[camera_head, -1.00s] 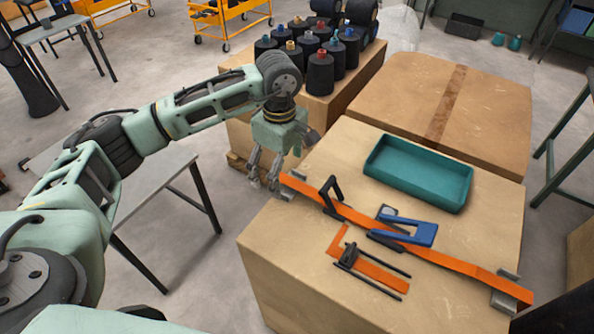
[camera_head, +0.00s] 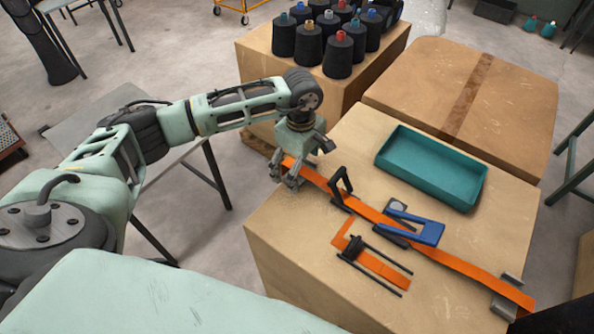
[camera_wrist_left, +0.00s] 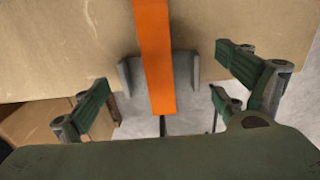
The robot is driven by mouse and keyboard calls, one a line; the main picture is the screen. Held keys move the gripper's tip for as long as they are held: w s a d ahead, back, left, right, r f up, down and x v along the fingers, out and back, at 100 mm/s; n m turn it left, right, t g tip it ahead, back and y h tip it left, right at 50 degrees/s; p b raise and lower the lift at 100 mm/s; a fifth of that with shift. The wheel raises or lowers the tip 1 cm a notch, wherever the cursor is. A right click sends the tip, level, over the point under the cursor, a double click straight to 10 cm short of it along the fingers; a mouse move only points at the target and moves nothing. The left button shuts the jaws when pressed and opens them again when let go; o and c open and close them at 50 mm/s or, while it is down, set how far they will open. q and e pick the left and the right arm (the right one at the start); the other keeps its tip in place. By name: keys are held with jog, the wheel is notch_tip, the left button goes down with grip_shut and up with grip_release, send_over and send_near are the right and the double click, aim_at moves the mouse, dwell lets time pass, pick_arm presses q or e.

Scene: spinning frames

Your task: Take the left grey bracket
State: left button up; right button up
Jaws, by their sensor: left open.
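The left grey bracket (camera_wrist_left: 184,72) shows in the left wrist view as a small channel with two upright side walls, at the box edge. An orange strip (camera_wrist_left: 157,60) runs through it between the walls. My left gripper (camera_wrist_left: 165,85) is open, its fingers to either side of the bracket and apart from it. In the head view my left gripper (camera_head: 287,182) is over the left end of the orange strip (camera_head: 455,262) and largely hides the left bracket. A second grey bracket (camera_head: 507,290) is at the strip's right end. My right gripper is not in view.
On the cardboard box (camera_head: 300,255) are a teal tray (camera_head: 480,200), a blue-handled tool (camera_head: 430,232), a black clamp (camera_head: 341,186) and an orange-black frame (camera_head: 365,265). Yarn cones (camera_head: 338,55) stand on a box behind. A grey table (camera_head: 190,158) is at left.

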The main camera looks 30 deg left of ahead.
pick_arm(q)
jog(key=c, duration=1.3)
jog(key=shift+o, duration=0.2)
